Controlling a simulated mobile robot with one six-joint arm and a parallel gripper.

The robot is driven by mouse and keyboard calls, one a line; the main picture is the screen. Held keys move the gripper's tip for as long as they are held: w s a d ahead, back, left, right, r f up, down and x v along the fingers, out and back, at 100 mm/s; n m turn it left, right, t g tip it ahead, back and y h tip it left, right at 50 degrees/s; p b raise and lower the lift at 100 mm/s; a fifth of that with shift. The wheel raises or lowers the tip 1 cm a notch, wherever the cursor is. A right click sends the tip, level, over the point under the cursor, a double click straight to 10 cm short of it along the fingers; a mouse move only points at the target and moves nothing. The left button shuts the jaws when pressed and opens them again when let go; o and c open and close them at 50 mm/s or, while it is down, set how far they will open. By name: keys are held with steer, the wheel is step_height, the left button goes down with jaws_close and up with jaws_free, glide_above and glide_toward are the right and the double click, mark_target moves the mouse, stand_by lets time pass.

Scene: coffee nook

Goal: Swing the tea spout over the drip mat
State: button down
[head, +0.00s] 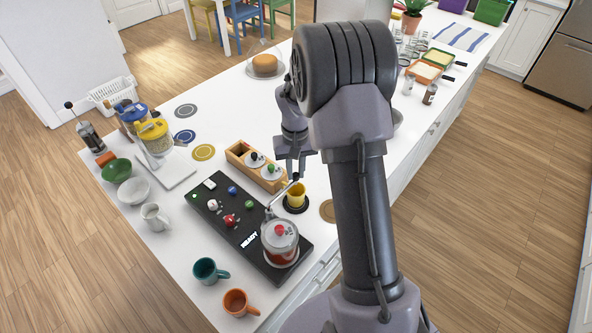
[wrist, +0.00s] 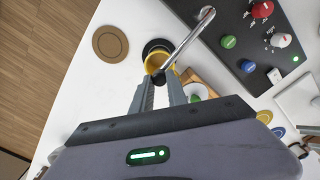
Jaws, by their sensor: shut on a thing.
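The tea spout (head: 280,196) is a thin metal tube running from the glass tea dispenser (head: 280,240) on the black machine base. It also shows in the wrist view (wrist: 188,38). My gripper (head: 295,177) is shut on the dark knob at the spout's outer end. In the wrist view its fingers (wrist: 161,84) meet at this knob. A yellow cup (head: 297,196) stands on the round black drip mat (head: 295,209). In the wrist view the spout's end overlaps the yellow cup (wrist: 151,65) and drip mat (wrist: 152,45). My fingers partly hide the cup.
A wooden box (head: 240,155) with lidded jars stands behind the cup. A brown coaster (head: 327,210) lies to its right. Teal (head: 205,270) and orange (head: 237,301) mugs stand near the front edge. The black machine base (head: 219,212) carries several coloured knobs.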

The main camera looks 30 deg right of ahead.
steer(key=c, duration=1.3)
jaws_free()
steer(key=shift+w+a, duration=0.1)
step_height(320, 180, up, 18)
steer(key=p, duration=0.3)
steer(key=shift+f, duration=0.25)
